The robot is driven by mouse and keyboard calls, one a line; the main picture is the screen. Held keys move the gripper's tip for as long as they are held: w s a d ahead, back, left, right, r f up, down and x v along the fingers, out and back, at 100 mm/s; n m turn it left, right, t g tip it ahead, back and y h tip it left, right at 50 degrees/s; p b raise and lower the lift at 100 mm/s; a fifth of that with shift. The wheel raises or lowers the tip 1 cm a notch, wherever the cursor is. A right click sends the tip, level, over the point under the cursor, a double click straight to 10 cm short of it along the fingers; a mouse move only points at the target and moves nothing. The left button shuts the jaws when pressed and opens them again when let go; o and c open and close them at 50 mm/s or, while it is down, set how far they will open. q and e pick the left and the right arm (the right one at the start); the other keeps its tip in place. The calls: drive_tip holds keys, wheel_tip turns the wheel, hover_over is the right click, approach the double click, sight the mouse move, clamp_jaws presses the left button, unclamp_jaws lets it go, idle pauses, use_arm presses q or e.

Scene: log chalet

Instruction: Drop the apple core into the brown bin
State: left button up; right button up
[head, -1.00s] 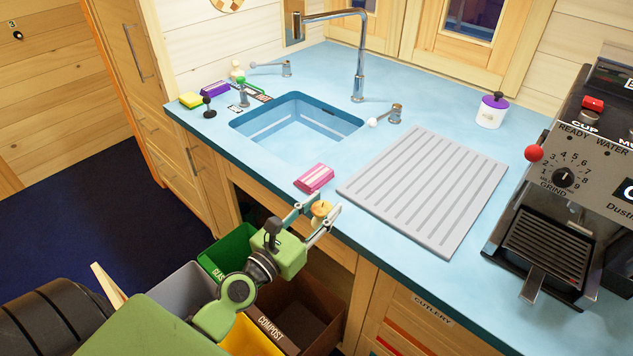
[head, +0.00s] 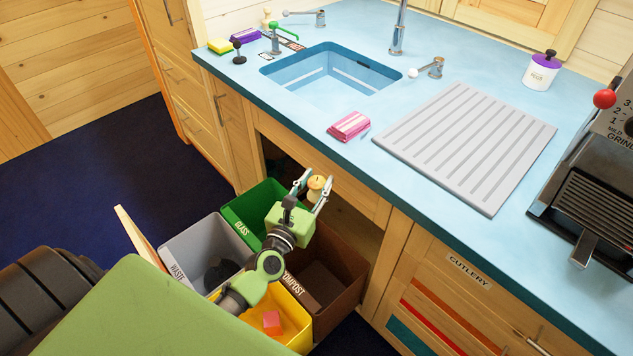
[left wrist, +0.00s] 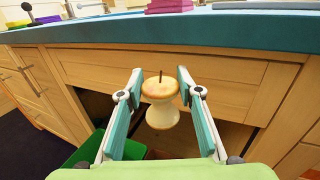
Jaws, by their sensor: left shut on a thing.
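The apple core (head: 316,186) is pale, with a reddish-yellow top and a dark stem. My left gripper (head: 317,180) is shut on it. In the left wrist view the core (left wrist: 161,104) sits upright between the two fingers (left wrist: 160,92), in front of the wooden cabinet front. In the head view the gripper and core are below the counter edge, above the back of the pulled-out bins. The brown bin (head: 345,297), marked COMPOST, stands at the right of the group. Part of it is hidden by my arm. My right gripper is not in view.
A green GLASS bin (head: 240,213), a grey WASTE bin (head: 184,243) and a yellow bin (head: 296,343) with an orange-pink item stand beside the brown one. The blue counter edge (head: 300,133) overhangs behind. A pink sponge (head: 349,126) lies near that edge.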

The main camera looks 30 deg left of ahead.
sight(315, 196)
use_arm(q)
drive_tip(key=shift+f+b, duration=1.35)
drive_tip(key=shift+f, duration=0.65)
drive_tip(key=o, duration=1.1)
drive_tip(key=shift+c, duration=0.2)
drive_tip(key=shift+s, duration=0.1)
drive_tip(key=s, duration=1.1)
drive_tip(key=shift+s+d, duration=0.4)
